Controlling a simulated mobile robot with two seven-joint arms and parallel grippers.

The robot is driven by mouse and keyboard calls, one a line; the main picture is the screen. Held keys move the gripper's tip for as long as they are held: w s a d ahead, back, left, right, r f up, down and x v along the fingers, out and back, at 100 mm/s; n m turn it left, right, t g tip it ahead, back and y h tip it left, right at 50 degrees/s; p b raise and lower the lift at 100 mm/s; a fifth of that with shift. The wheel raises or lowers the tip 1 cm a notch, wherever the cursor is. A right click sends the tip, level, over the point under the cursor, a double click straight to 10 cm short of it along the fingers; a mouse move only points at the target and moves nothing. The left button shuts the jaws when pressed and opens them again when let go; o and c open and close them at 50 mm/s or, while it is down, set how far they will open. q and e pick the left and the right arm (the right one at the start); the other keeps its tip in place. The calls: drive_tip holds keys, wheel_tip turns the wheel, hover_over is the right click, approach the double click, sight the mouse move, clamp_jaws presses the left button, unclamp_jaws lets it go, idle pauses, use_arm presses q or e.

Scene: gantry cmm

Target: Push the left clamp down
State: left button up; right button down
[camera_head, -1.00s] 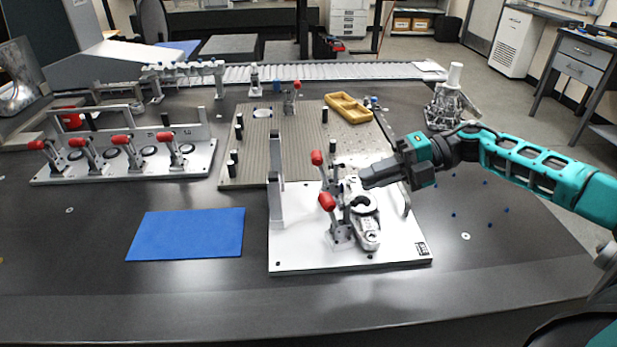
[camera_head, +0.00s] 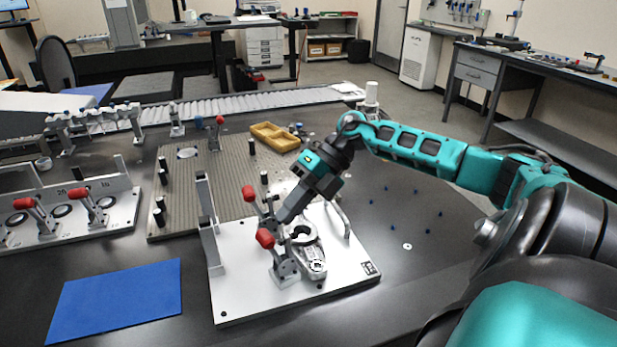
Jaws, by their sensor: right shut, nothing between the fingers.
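A white fixture plate (camera_head: 340,284) on the dark table carries a grey metal part (camera_head: 312,258) and two toggle clamps with red handles. The farther clamp's red handle (camera_head: 249,193) and the nearer clamp's red handle (camera_head: 265,238) both stick up, tilted to the left. My right gripper (camera_head: 283,216) is shut and empty, pointing down and left. Its tip appears close to the two handles, in front of part of the farther clamp; I cannot tell whether it touches. My left gripper is not in view.
A grey upright post (camera_head: 207,218) stands at the plate's left edge. A blue mat (camera_head: 118,302) lies at the front left. A ribbed plate (camera_head: 215,180) with black pins and a yellow tray (camera_head: 274,137) lies behind. More red-handled clamps stand on another plate (camera_head: 122,208) at left.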

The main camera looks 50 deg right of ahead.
sight(273, 248)
drive_tip(key=shift+x, duration=1.35)
drive_tip(key=shift+a, duration=0.1)
